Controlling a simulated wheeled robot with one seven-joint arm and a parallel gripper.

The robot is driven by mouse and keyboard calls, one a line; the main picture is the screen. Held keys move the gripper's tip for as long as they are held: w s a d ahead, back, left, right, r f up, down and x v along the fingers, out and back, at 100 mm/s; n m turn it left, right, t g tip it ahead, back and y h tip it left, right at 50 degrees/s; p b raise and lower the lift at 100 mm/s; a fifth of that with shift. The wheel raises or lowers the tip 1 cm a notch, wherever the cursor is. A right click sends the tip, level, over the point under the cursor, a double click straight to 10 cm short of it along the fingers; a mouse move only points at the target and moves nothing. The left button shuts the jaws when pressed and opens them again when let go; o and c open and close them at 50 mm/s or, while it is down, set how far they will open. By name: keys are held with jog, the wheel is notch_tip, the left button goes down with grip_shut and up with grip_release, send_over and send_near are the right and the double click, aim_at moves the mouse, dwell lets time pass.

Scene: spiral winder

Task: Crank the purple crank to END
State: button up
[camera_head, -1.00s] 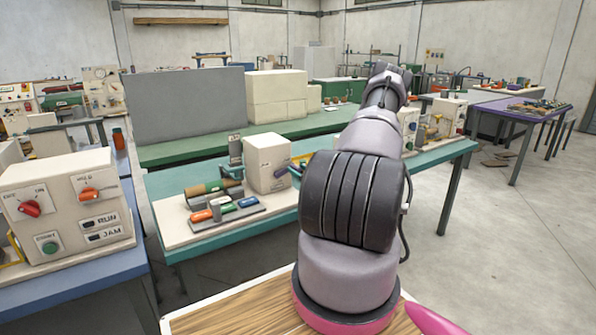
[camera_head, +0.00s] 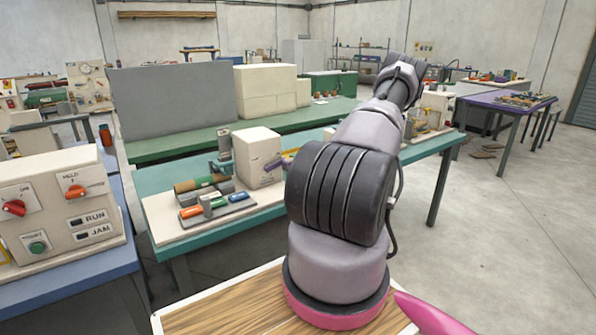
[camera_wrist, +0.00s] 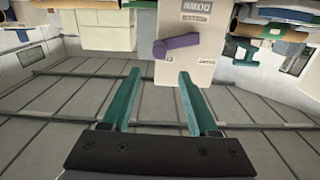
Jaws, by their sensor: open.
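The purple crank (camera_wrist: 177,45) is on a pale box (camera_wrist: 190,55) in the wrist view, its lever lying almost level across the box face. The printed words there appear upside down and I cannot read END. In the head view the pale box (camera_head: 257,155) stands on the teal bench, with part of the purple crank (camera_head: 274,164) on its right face. My gripper (camera_wrist: 160,73) is open and empty. Its two green fingers point toward the crank, which appears beyond their tips, apart from them. The gripper is not visible in the head view, where my arm reaches over the bench.
A tray of colored cylinders (camera_head: 215,207) lies beside the box on the teal bench (camera_head: 160,180). A control panel (camera_head: 60,205) with red and orange knobs stands at left. A grey partition (camera_head: 175,98) rises behind. Open floor (camera_head: 510,250) lies at right.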

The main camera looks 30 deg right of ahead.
jog(key=shift+s, duration=0.15)
jog(key=c, duration=0.8)
jog(key=shift+f+n, duration=0.15)
jog(key=shift+n, duration=0.65)
grip_shut()
jog(key=n+t, duration=0.3)
jog(key=n, duration=3)
send_near(278, 167)
jog(key=shift+h, duration=0.3)
jog(key=w, duration=0.1)
jog(key=w+d, duration=0.1)
jog(key=w, duration=0.1)
jog(key=w+d+r, duration=0.1)
jog(key=w, duration=0.1)
